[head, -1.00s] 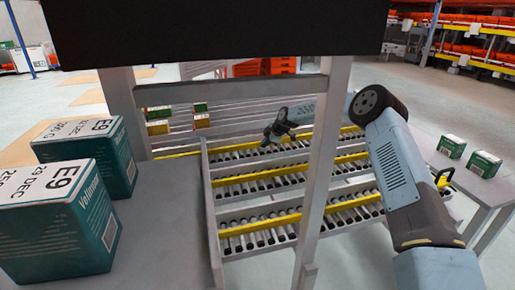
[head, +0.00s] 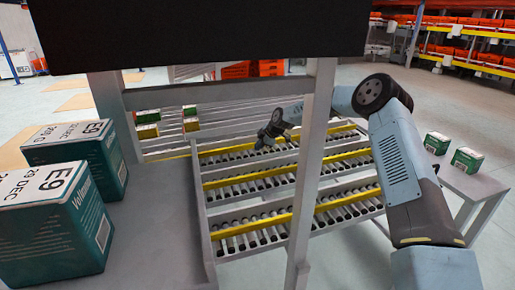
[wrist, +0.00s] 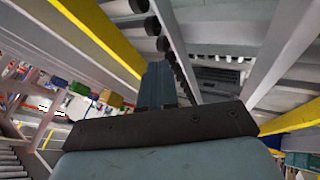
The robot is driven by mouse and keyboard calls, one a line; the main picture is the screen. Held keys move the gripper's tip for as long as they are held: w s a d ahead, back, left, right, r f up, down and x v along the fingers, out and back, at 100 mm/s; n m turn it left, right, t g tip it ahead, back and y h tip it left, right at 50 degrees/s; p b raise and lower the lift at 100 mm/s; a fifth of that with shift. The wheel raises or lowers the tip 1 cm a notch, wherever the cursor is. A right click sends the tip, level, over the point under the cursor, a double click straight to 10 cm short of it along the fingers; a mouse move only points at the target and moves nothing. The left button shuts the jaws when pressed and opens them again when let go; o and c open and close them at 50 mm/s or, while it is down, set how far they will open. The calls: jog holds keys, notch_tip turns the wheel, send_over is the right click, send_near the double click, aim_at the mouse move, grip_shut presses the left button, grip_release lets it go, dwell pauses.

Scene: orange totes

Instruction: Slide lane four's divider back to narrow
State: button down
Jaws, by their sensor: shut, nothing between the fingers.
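The flow rack (head: 209,242) has several roller lanes with yellow dividers running across them, among them a front divider (head: 250,223) and a middle divider (head: 245,178). I cannot tell which one is lane four's. My gripper (head: 265,139) is over the rear lanes, shut and empty. In the wrist view its shut fingers (wrist: 157,85) point between grey rails, with a yellow bar (wrist: 100,35) to the upper left and another yellow bar (wrist: 298,118) to the right. I cannot tell whether the fingers touch a divider.
A grey upright post (head: 316,170) stands in front of the lanes. Two large green-and-white E9 boxes (head: 55,225) sit on the left bench (head: 150,245). Two small green boxes (head: 466,160) stand on the right table (head: 480,187). Rollers near the front are bare.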

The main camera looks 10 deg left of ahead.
jog(key=v, duration=0.7)
jog(key=shift+s+d, duration=0.25)
jog(key=shift+d, duration=0.05)
jog(key=shift+r, duration=0.1)
jog(key=s+d+r+m+t+h, duration=0.1)
jog(key=s+d+r+m+h, duration=0.35)
jog(key=s+d+r, duration=0.8)
jog(key=s+d+r+m+t+h, duration=0.1)
jog(key=s+d+r+m+h, duration=0.1)
jog(key=s+d+r+m, duration=1)
jog(key=s+d+r, duration=0.15)
jog(key=s, duration=0.75)
jog(key=s+d+r+m, duration=0.1)
jog(key=s+d+r, duration=0.15)
jog(key=s, duration=0.65)
jog(key=s+d+f+m, duration=0.1)
jog(key=s+m, duration=0.1)
jog(key=s, duration=0.5)
jog(key=s+d+f+m, duration=0.1)
jog(key=s+m, duration=0.1)
jog(key=s, duration=0.6)
jog(key=shift+s+f, duration=0.25)
jog(key=shift+f, duration=0.15)
